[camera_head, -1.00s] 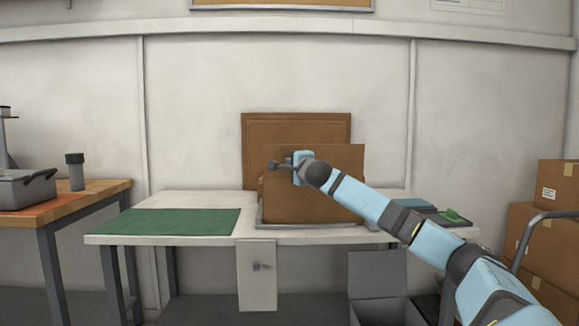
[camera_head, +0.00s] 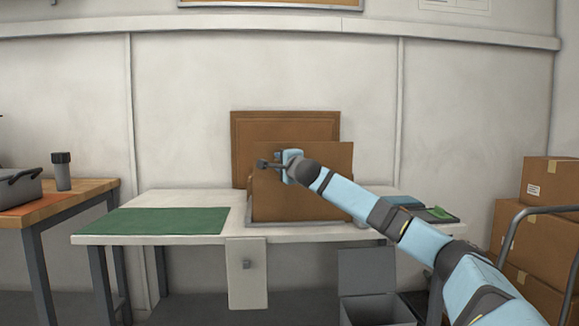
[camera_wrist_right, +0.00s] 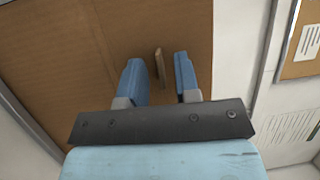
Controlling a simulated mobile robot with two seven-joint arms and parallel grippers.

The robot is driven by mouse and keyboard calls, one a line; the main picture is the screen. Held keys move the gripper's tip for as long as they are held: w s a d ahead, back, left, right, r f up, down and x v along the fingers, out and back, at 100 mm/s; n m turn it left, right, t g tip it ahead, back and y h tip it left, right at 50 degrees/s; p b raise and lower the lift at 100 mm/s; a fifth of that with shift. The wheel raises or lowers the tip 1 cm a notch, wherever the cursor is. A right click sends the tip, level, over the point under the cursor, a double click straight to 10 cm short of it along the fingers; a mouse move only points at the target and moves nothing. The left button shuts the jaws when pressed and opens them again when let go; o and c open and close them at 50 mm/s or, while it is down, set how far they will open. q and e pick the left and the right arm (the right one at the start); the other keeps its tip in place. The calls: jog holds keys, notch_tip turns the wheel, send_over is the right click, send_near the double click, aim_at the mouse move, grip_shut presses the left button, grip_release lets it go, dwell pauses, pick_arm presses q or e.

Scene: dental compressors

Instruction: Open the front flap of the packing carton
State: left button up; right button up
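The brown packing carton (camera_head: 300,204) stands on the white table, with one upright cardboard panel (camera_head: 325,160) at its front and a taller panel (camera_head: 285,124) behind. My right gripper (camera_head: 274,162) is at the upper left of the front panel and hides part of it. In the right wrist view, its two blue fingers (camera_wrist_right: 158,66) are apart, over a broad brown cardboard face (camera_wrist_right: 75,50). My left gripper is not in view.
A green mat (camera_head: 167,221) lies on the table's left half. A white panel with a grey knob (camera_head: 247,285) hangs at the front edge. A grey open bin (camera_head: 376,310) is below. Stacked cartons (camera_head: 545,195) and a cart rail stand at the right; a wooden bench (camera_head: 70,198) is at left.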

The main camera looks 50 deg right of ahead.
pick_arm(q)
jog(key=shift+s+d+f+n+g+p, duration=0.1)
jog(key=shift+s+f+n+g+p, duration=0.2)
jog(key=shift+p, duration=0.25)
pick_arm(e)
jog(key=v, duration=1.3)
jog(key=shift+s, duration=0.35)
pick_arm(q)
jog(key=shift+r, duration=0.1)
pick_arm(e)
jog(key=shift+a, duration=0.15)
